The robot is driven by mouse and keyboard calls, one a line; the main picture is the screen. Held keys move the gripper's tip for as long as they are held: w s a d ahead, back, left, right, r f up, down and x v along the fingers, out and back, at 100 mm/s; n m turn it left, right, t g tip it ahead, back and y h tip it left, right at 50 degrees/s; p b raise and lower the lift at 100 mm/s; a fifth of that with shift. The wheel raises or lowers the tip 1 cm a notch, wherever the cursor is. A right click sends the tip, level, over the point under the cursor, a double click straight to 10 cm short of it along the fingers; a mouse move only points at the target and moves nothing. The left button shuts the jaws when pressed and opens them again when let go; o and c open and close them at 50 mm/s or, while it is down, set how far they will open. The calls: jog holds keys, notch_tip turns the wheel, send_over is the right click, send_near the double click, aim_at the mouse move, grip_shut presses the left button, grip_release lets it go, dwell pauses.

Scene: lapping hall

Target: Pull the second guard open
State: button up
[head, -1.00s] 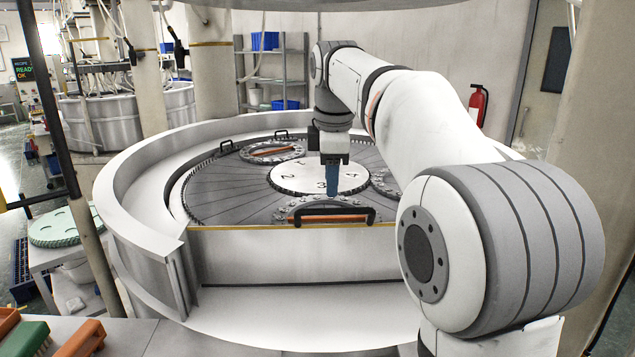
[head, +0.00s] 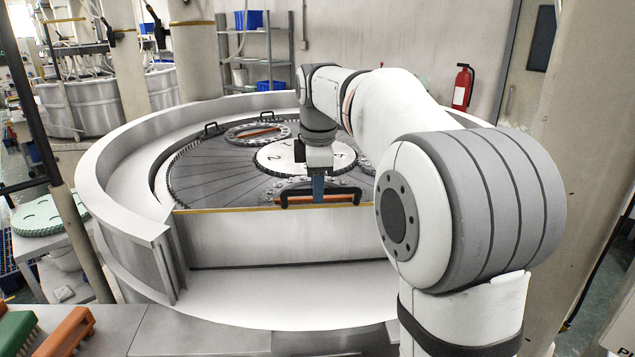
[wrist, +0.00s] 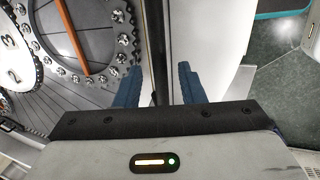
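My gripper (head: 318,190) has blue fingers and points down at this handle. In the wrist view its two fingers (wrist: 158,88) are apart, and a long black bar (wrist: 156,40), apparently the handle, runs between them. I see gaps at both sides, and cannot tell any contact. The fingertips are partly hidden in the head view.
Two more black handles (head: 211,128) stand at the plate's far left. Orange and green brushes (head: 62,332) lie at the front left. A side table (head: 55,250) stands left; a fire extinguisher (head: 463,88) hangs behind.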

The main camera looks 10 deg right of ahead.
grip_shut()
dwell(0.4)
